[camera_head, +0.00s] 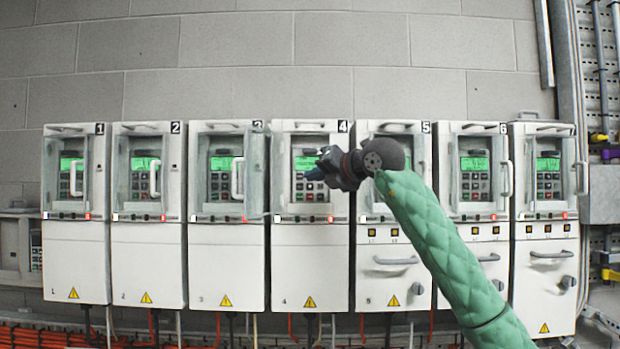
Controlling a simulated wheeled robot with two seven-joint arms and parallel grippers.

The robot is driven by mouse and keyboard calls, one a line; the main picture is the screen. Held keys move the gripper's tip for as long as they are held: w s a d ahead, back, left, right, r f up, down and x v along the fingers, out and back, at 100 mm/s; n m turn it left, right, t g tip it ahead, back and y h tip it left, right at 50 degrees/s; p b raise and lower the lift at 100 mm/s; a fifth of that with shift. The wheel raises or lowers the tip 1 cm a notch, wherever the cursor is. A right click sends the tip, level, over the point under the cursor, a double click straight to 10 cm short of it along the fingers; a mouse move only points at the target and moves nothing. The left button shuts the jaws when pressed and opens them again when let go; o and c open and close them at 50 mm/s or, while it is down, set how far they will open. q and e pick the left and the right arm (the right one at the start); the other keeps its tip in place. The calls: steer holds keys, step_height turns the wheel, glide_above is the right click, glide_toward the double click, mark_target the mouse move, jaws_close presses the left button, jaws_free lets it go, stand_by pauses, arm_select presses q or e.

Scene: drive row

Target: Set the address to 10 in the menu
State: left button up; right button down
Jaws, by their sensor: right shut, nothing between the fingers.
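A row of several white drive cabinets stands against the wall, each with a lit green screen and a keypad. My right gripper (316,171) is in front of drive 4 (310,265), shut and empty, its tips at the right part of that drive's keypad (301,187). I cannot tell whether the tips touch a key. Drive 4's green screen (304,163) is partly covered by the gripper, and its text is too small to read. My left gripper is not in view.
Drive 3 (225,270) stands left of drive 4, with a door handle (237,178) standing out. Drive 5 (392,285) is to the right, partly behind my green-sleeved right arm. Orange cables (60,337) run along the bottom. Metal racking (600,205) stands at the far right.

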steer(key=shift+w, duration=0.15)
stand_by(0.7)
steer(key=shift+w, duration=0.3)
steer(key=shift+w, duration=0.3)
stand_by(0.7)
stand_by(0.4)
steer(key=shift+s+b, duration=0.5)
steer(key=shift+b, duration=0.2)
steer(key=shift+s, duration=0.25)
steer(key=shift+b, duration=0.4)
